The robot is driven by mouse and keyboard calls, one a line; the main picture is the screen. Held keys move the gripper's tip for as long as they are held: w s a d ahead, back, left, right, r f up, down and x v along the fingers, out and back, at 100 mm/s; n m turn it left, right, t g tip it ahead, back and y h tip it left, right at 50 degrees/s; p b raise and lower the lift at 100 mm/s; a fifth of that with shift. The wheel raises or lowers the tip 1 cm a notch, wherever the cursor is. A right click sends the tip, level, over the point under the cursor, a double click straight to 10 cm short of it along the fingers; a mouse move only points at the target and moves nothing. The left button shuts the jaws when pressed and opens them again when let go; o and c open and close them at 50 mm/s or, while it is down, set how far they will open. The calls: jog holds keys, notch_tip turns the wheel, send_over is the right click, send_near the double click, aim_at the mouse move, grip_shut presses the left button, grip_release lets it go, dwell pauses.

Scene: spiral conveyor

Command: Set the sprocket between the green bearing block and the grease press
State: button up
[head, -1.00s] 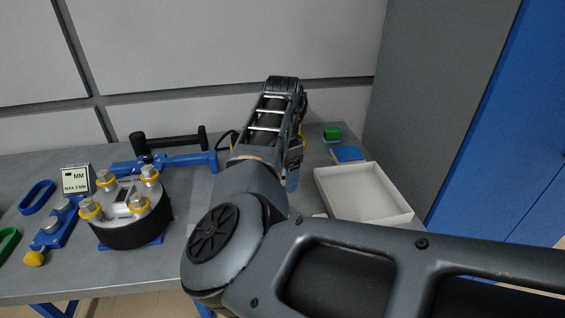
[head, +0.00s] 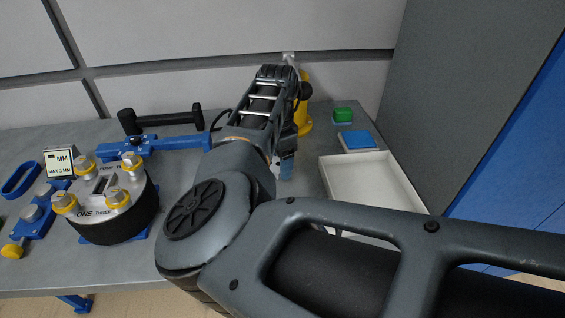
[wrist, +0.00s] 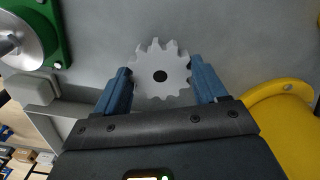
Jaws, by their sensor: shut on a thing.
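The sprocket (wrist: 146,62) is a pale grey toothed wheel with a dark centre hole. My gripper (wrist: 161,82) is shut on it, one blue finger at each side. In the head view my gripper (head: 286,168) is mostly behind my arm and the sprocket is hidden. What looks like the green bearing block (wrist: 58,30), with a round metal disc, is at upper left in the wrist view. A yellow body, likely the grease press (wrist: 283,125), is at right there; yellow also shows behind my arm (head: 304,112). I cannot tell whether the sprocket touches the bench.
A white tray (head: 328,180) lies right of my gripper, with a blue-and-white pad (head: 357,140) and small green block (head: 343,115) behind. A drum with yellow-capped bolts (head: 106,205), blue clamp (head: 160,145) and black-handled bar (head: 165,121) stand left. A wall (head: 240,28) closes the back.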

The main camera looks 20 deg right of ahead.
aim_at(278, 165)
jog(key=shift+a+f+b, duration=0.1)
jog(key=shift+f+b, duration=0.3)
jog(key=shift+f, duration=0.5)
jog(key=shift+f, duration=0.15)
jog(key=o, duration=1.1)
jog(key=shift+o, duration=0.2)
notch_tip(278, 165, up, 8)
jog(key=shift+f+b, duration=0.1)
jog(key=shift+b, duration=0.5)
jog(key=shift+s, duration=0.1)
